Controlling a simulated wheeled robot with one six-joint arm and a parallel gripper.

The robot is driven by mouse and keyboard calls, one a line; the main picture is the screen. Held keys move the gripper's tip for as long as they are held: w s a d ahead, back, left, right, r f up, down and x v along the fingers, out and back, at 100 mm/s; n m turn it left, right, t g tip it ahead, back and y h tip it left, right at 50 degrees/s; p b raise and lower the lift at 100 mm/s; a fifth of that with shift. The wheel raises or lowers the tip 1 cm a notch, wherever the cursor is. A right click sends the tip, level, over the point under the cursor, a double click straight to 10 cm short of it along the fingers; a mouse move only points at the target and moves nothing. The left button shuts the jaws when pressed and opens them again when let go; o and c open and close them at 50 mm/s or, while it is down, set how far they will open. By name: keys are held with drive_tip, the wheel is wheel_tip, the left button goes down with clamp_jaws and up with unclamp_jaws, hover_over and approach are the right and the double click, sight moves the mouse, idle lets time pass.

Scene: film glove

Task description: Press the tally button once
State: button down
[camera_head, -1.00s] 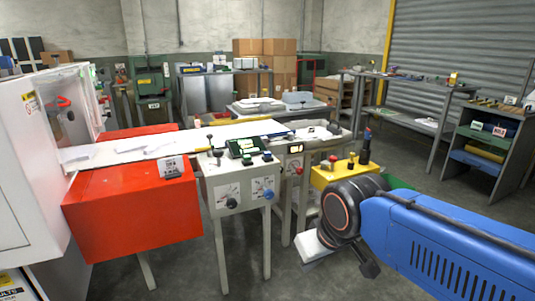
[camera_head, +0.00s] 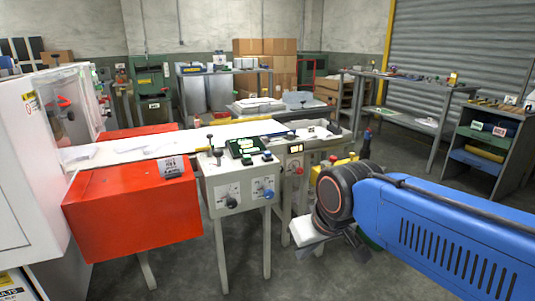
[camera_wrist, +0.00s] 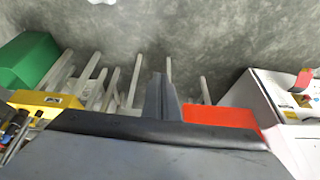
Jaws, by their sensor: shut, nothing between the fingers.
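A pale control stand (camera_head: 237,183) stands left of centre in the head view, with dials on its front. On its top are a green display unit (camera_head: 240,147), a green button (camera_head: 247,160) and a blue-green button (camera_head: 267,156). A small counter with a lit display (camera_head: 296,149) sits just right of them. I cannot tell which control is the tally button. My gripper (camera_wrist: 160,92) is shut and empty in the wrist view, over the floor. In the head view its dark end (camera_head: 358,246) is low, right of the stand and apart from it.
A red box-shaped unit (camera_head: 130,208) adjoins the stand on the left, beside a white cabinet (camera_head: 30,165). A yellow box (camera_wrist: 45,99) and a green bin (camera_wrist: 27,62) stand close to my arm. Concrete floor (camera_head: 285,281) is open in front.

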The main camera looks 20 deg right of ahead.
drive_tip(key=w+r+m, duration=0.2)
drive_tip(key=w+r, duration=0.5)
drive_tip(key=w, duration=0.5)
wheel_tip(320, 180, up, 9)
drive_tip(key=m+t, duration=0.4)
drive_tip(key=m, duration=0.1)
hover_over(269, 153)
drive_tip(key=shift+s+f+y, duration=0.1)
drive_tip(key=shift+f+y, duration=0.05)
drive_tip(key=shift+y, duration=0.25)
drive_tip(key=shift+f, duration=4.4)
drive_tip(key=shift+f, duration=0.15)
drive_tip(key=shift+f, duration=0.3)
